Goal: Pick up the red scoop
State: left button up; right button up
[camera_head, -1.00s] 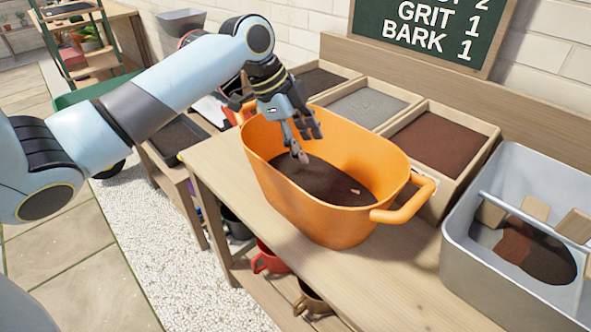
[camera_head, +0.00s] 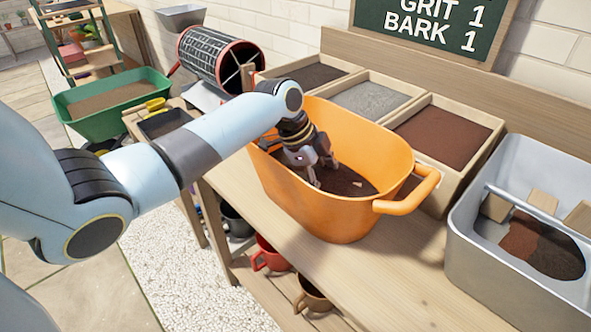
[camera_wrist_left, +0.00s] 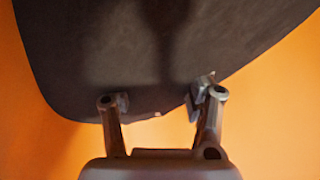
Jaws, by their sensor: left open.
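A red cup-shaped scoop (camera_head: 268,256) with a side handle stands on the low shelf under the wooden bench. The bench partly covers it. My left gripper (camera_head: 318,182) is down inside the orange tub (camera_head: 335,222) on the bench, over the dark soil (camera_head: 345,182). The left wrist view shows its two fingers (camera_wrist_left: 160,100) apart with nothing between them, above dark soil (camera_wrist_left: 150,50) and the orange tub wall (camera_wrist_left: 275,120). The red scoop is outside the tub, below my left gripper, and does not show in the wrist view. My right gripper is not in view.
A dark scoop (camera_head: 237,221) and a brown scoop (camera_head: 314,297) flank the red one. A grey metal bin (camera_head: 490,262) stands at right. Wooden compartments (camera_head: 487,158) of media line the back. A green barrow (camera_head: 95,128) and a mesh drum (camera_head: 215,62) are at left.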

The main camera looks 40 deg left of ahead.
pick_arm(q)
grip_shut()
dwell(0.3)
dwell(0.4)
notch_tip(320, 180, up, 10)
dwell(0.4)
